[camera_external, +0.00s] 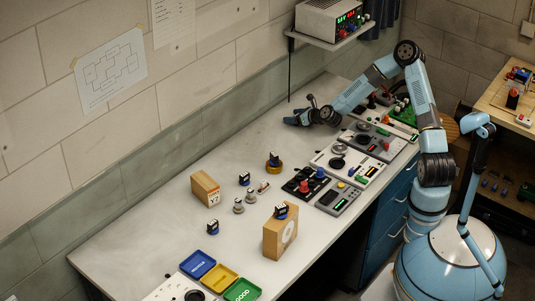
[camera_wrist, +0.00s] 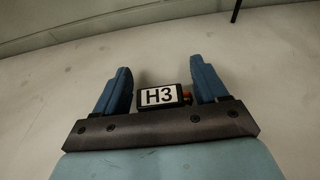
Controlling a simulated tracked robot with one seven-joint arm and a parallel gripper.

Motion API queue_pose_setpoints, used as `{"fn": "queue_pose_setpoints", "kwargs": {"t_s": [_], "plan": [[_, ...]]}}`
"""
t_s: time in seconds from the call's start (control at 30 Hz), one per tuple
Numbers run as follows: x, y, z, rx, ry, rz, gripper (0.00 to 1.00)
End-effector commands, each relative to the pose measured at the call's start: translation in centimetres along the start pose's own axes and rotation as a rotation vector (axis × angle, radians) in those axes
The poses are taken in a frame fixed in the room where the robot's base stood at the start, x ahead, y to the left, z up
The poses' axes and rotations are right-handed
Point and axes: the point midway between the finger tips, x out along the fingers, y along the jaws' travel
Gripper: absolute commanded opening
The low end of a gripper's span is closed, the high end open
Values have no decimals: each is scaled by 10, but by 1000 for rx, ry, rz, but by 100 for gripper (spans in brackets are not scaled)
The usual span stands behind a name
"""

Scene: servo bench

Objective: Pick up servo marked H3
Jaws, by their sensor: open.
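The servo marked H3 (camera_wrist: 160,95) shows in the wrist view as a small dark block with a white label reading "H3". It sits between the two blue fingers of my gripper (camera_wrist: 161,68), close to the palm bar, with a visible gap to the left finger and a smaller one on the right. A bit of red and yellow shows at its right side. My gripper is open. In the external view my gripper (camera_external: 298,116) is low over the far part of the bench, near the wall; I cannot make out H3 there.
Control panels (camera_external: 345,166) line the right edge. A shelf (camera_external: 330,38) with its post is above.

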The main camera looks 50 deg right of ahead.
Motion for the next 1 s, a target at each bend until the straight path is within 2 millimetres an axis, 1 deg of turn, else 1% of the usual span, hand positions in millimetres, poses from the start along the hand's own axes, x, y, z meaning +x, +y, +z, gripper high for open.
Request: {"fn": "queue_pose_setpoints", "kwargs": {"t_s": [0.1, 0.13, 0.7, 1.0], "plan": [[0, 0, 0, 0, 0, 0, 72], [0, 0, 0, 0, 0, 0, 70], [-1, 0, 0, -1, 0, 0, 16], [-2, 0, 3, -1, -1, 0, 16]]}}
